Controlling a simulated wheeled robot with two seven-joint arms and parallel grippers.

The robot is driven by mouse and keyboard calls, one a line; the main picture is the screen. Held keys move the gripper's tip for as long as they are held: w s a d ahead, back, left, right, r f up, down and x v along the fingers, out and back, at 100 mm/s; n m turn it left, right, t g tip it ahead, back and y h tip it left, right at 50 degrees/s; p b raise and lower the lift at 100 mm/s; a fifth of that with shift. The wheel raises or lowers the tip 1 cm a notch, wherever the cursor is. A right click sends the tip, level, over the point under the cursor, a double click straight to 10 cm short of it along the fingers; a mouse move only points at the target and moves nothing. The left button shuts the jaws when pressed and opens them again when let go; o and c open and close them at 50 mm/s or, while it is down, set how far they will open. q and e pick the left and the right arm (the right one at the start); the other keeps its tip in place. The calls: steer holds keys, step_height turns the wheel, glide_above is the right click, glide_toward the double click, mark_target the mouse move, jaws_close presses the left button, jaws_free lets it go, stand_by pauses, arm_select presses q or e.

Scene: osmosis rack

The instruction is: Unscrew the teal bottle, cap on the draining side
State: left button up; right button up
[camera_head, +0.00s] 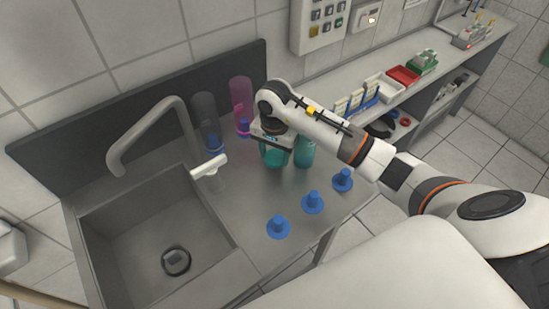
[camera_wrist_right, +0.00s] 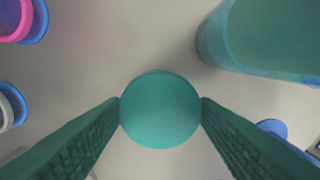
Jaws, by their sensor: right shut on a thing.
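My right gripper (camera_head: 272,138) is over the metal draining side (camera_head: 245,215), right of the sink. In the right wrist view its two dark ribbed fingers are shut on a round teal cap (camera_wrist_right: 160,110), seen from straight above. A teal bottle body (camera_head: 273,158) shows just under the gripper in the head view; whether the cap still sits on it cannot be told. A second teal bottle (camera_head: 304,153) stands close to its right and shows in the wrist view at the upper right (camera_wrist_right: 265,35). My left gripper is not in view.
Several blue cone-shaped pieces, one near the front (camera_head: 278,227), stand along the right edge. A dark grey bottle (camera_head: 205,120) and a pink one (camera_head: 241,98) stand behind. The tap (camera_head: 150,130) arches over the sink (camera_head: 125,240). Bare metal lies between sink and blue pieces.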

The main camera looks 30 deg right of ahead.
mark_target(274, 157)
step_height(274, 157, down, 3)
steer(key=shift+f, duration=0.1)
steer(key=shift+f, duration=0.15)
steer(key=o, duration=1.1)
